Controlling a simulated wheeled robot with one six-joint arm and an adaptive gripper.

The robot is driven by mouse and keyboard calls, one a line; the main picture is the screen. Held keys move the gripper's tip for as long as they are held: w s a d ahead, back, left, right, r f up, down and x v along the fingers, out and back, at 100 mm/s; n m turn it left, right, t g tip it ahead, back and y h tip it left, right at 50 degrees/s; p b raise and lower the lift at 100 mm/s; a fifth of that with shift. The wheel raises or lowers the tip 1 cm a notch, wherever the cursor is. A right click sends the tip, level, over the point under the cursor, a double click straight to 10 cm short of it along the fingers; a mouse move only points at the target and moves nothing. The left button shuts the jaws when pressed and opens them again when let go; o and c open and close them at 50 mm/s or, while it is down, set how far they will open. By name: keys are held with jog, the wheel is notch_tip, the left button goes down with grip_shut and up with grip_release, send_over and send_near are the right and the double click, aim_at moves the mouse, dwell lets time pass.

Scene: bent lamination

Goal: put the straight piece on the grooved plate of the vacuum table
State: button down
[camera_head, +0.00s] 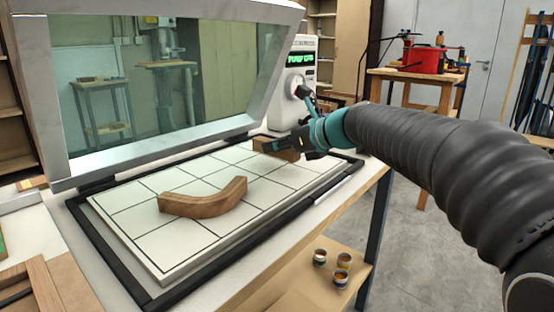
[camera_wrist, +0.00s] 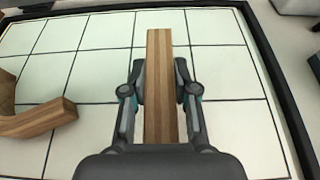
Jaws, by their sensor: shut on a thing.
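The straight piece (camera_wrist: 160,62) is a plain brown wooden bar with lengthwise stripes. In the wrist view it lies between the two fingers of my gripper (camera_wrist: 161,88), which is shut on it. In the head view my gripper (camera_head: 312,143) is over the far right part of the grooved plate (camera_head: 110,211), and the bar's end (camera_head: 272,147) shows to its left. The plate is white with dark grooves in a grid, inside a black frame. I cannot tell whether the bar touches the plate or hangs just above it.
A bent wooden piece (camera_head: 203,200) lies on the plate; it also shows in the wrist view (camera_wrist: 36,122). The glazed lid (camera_head: 290,62) stands raised behind the plate. A white pump unit (camera_head: 298,82) with a green display stands at the back right. The front of the plate is bare.

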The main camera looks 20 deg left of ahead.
aim_at(278, 170)
jog(key=shift+f, duration=1.75)
jog(key=shift+b, duration=0.3)
jog(key=shift+f, duration=0.15)
jog(key=c, duration=0.9)
grip_release()
